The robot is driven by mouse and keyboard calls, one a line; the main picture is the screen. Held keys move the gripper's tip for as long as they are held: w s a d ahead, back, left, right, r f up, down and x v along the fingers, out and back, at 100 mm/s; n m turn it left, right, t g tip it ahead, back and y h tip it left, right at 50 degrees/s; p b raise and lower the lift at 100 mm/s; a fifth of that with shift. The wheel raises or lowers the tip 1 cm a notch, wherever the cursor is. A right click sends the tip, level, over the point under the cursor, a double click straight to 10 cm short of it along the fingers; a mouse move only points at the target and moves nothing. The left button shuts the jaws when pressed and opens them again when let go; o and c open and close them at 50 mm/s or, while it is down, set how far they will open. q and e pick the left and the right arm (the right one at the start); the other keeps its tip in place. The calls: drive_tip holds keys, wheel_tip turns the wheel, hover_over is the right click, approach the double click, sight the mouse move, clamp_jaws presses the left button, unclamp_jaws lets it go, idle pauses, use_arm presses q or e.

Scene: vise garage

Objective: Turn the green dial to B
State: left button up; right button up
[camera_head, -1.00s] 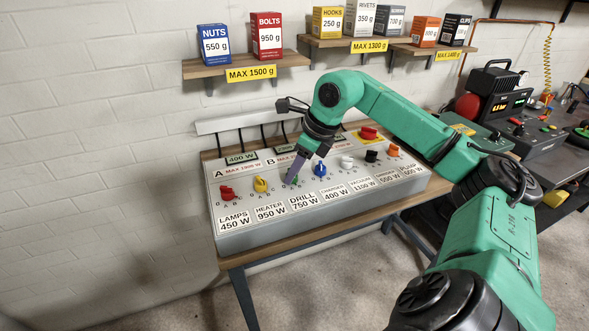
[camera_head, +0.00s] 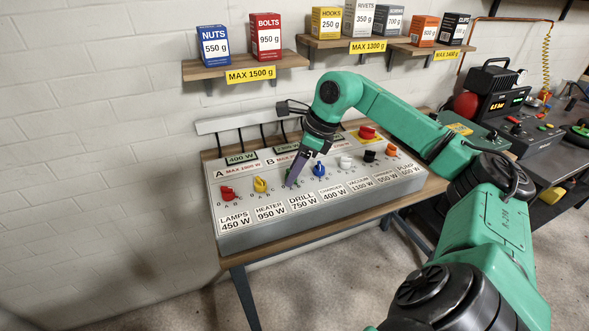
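The green dial (camera_head: 290,180) sits on the sloped grey control panel (camera_head: 262,231), above the DRILL 750 W label (camera_head: 303,201). It is mostly hidden behind the purple fingers of my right gripper (camera_head: 290,184), which reach down onto its spot. I cannot tell whether the fingers are closed on the dial or only touch it, nor which letter it points to. My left gripper is out of view.
A yellow dial (camera_head: 260,185) and a red dial (camera_head: 227,193) stand to the left, a blue dial (camera_head: 319,170) close on the right. White, black and orange dials follow further right. Shelves with boxes (camera_head: 213,48) hang on the wall above.

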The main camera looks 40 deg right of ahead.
idle(0.3)
drive_tip(key=p+v, duration=0.3)
drive_tip(key=v, duration=1.1)
drive_tip(key=shift+r, duration=0.25)
drive_tip(key=shift+d, duration=0.1)
